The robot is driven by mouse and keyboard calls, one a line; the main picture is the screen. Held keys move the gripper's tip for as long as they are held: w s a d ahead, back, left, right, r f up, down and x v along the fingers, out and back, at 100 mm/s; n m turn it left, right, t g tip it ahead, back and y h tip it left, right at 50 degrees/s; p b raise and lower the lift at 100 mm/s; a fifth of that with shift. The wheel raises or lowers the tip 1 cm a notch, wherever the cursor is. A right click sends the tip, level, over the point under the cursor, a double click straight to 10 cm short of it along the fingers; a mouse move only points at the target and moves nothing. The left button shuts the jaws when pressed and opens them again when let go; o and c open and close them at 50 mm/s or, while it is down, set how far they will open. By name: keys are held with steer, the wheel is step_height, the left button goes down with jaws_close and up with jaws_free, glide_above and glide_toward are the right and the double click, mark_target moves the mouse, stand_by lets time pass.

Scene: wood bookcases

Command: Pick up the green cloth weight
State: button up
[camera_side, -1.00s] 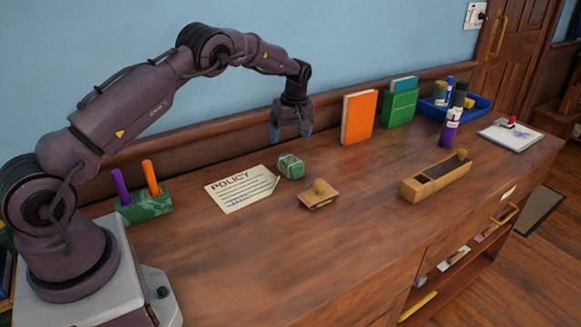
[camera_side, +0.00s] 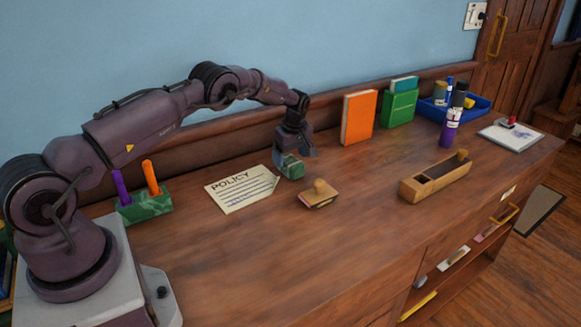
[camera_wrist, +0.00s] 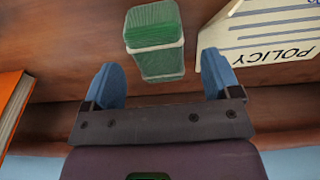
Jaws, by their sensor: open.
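The green cloth weight (camera_side: 292,167) is a small block with a pale band. It sits on the wooden desk beside the right edge of the policy sheet. My gripper (camera_side: 294,155) is low over it, pointing down, with its fingers apart and partly hiding the weight in the side view. In the wrist view the weight (camera_wrist: 154,40) lies ahead of and between the two blue fingertips (camera_wrist: 160,82), with a gap on each side. I cannot tell whether the fingers reach down past its top.
The policy sheet (camera_side: 241,189) lies left of the weight, and a wooden stamp (camera_side: 318,194) stands to its front right. An orange book (camera_side: 358,118) stands upright behind to the right. A long wooden box (camera_side: 435,178) is further right. The front of the desk is clear.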

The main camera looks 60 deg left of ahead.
steer(key=shift+a+f, duration=0.2)
steer(key=shift+f, duration=1.2)
steer(key=c, duration=1.3)
steer(key=shift+w+r, duration=0.1)
steer(key=shift+c, duration=0.3)
steer(key=shift+r, duration=0.1)
